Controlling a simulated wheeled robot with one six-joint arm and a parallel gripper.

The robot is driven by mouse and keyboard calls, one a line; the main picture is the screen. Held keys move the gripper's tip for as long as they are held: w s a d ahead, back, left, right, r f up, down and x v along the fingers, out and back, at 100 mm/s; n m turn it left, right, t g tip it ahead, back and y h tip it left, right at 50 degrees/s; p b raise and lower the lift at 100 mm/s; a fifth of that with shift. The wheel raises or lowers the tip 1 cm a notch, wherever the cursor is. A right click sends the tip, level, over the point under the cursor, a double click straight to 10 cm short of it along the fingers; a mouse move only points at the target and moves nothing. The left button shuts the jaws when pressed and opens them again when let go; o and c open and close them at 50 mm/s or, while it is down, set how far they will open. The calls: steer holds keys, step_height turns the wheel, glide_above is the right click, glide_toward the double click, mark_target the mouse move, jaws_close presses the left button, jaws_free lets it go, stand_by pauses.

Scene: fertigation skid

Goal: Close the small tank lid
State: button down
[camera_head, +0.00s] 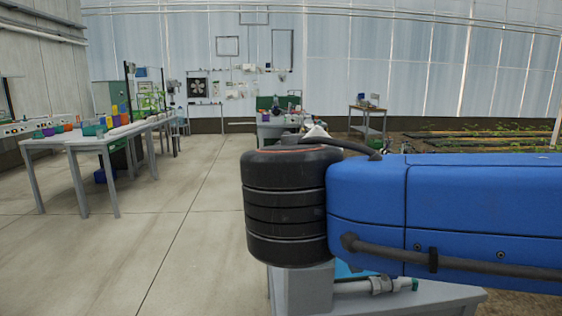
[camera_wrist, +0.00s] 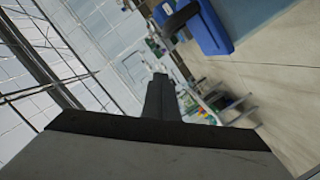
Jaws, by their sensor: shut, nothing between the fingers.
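My gripper (camera_wrist: 161,80) shows in the wrist view, with its two dark fingers together and nothing between them. It points out over the room, apart from any surface. I cannot make out the small tank or its lid in either view. My blue arm and its black joint cover much of the middle and right of the head view and hide what lies behind them. Below them, part of a grey bench or skid (camera_head: 450,294) shows, with a white pipe fitting (camera_head: 380,285) with a green end.
On the left, grey tables (camera_head: 95,142) hold coloured containers. A small cart (camera_head: 368,122) stands at the back right, near planting beds (camera_head: 470,137). The concrete floor (camera_head: 195,210) at left centre is clear. In the wrist view the room appears strongly tilted.

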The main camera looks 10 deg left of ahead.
steer(key=shift+w+d+f+m, duration=0.15)
steer(key=shift+d+f+m, duration=0.05)
steer(key=shift+d+m, duration=0.45)
steer(key=shift+w+d+f+m, duration=0.15)
steer(key=shift+d+m, duration=0.4)
steer(key=shift+d, duration=0.05)
steer(key=shift+w+d+f+m+g+y, duration=0.2)
steer(key=shift+d+f+m+y, duration=0.1)
steer(key=shift+d+m, duration=0.25)
steer(key=shift+w+d+f+m+g+y, duration=0.1)
steer(key=shift+d+f+m+g+y, duration=0.15)
steer(key=shift+d+m, duration=0.25)
steer(key=shift+d+f+y, duration=0.25)
steer(key=shift+d+f, duration=0.1)
steer(key=shift+f, duration=0.15)
steer(key=shift+f, duration=0.1)
steer(key=shift+w, duration=0.1)
